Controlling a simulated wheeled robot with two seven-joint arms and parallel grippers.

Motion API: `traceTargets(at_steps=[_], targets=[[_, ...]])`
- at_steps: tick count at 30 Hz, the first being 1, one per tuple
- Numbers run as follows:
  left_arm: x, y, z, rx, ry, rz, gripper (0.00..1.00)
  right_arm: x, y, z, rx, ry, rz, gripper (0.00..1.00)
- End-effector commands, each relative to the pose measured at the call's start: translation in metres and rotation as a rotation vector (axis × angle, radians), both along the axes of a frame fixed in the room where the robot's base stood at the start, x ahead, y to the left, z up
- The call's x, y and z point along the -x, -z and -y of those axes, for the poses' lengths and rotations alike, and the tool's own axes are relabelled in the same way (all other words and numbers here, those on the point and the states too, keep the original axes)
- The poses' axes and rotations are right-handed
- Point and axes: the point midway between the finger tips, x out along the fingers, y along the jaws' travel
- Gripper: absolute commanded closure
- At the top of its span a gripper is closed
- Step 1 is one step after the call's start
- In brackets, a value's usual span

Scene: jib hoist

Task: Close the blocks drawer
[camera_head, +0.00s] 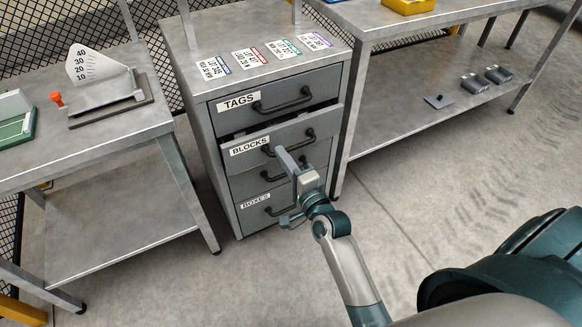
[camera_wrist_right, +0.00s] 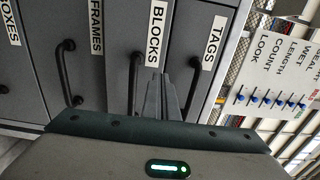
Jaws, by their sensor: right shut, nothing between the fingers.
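The blocks drawer (camera_head: 318,126) is the second drawer down in a grey metal cabinet (camera_head: 185,62). It stands a little way out, with a dark gap above its front. It carries a BLOCKS label and a dark bar handle (camera_head: 295,140). My right gripper (camera_head: 281,152) is shut and empty, its fingertips in front of the drawer near the handle. In the right wrist view the shut fingers (camera_wrist_right: 160,82) point at the blocks drawer front, beside its handle (camera_wrist_right: 133,85). I cannot tell whether they touch. My left gripper is out of view.
The tags drawer (camera_head: 318,92) above looks shut. The frames and boxes drawers (camera_head: 245,215) lie below, partly hidden by my right arm. Printed cards lie on the cabinet top. Metal tables (camera_head: 100,135) stand on both sides. The floor at right is clear.

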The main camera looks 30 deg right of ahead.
Motion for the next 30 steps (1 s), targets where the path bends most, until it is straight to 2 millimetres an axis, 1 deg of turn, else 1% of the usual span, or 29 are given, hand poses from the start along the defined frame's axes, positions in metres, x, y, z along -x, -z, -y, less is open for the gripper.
traceTargets(at_steps=[1,6,12,17,26,30], targets=[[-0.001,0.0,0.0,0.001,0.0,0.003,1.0,-0.01,0.0,0.0,0.0,0.0,0.001,1.0],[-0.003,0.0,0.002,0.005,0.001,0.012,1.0,-0.037,0.0,-0.001,0.0,0.0,0.0,1.0],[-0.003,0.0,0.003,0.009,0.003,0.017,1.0,-0.055,0.001,-0.002,0.0,0.0,-0.001,1.0],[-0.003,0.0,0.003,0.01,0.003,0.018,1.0,-0.06,0.001,-0.002,0.0,0.0,-0.001,1.0],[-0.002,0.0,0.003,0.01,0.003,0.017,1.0,-0.06,0.0,-0.002,0.0,0.0,-0.001,1.0],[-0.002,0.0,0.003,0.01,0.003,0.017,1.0,-0.068,0.0,-0.002,0.0,0.0,0.0,1.0]])
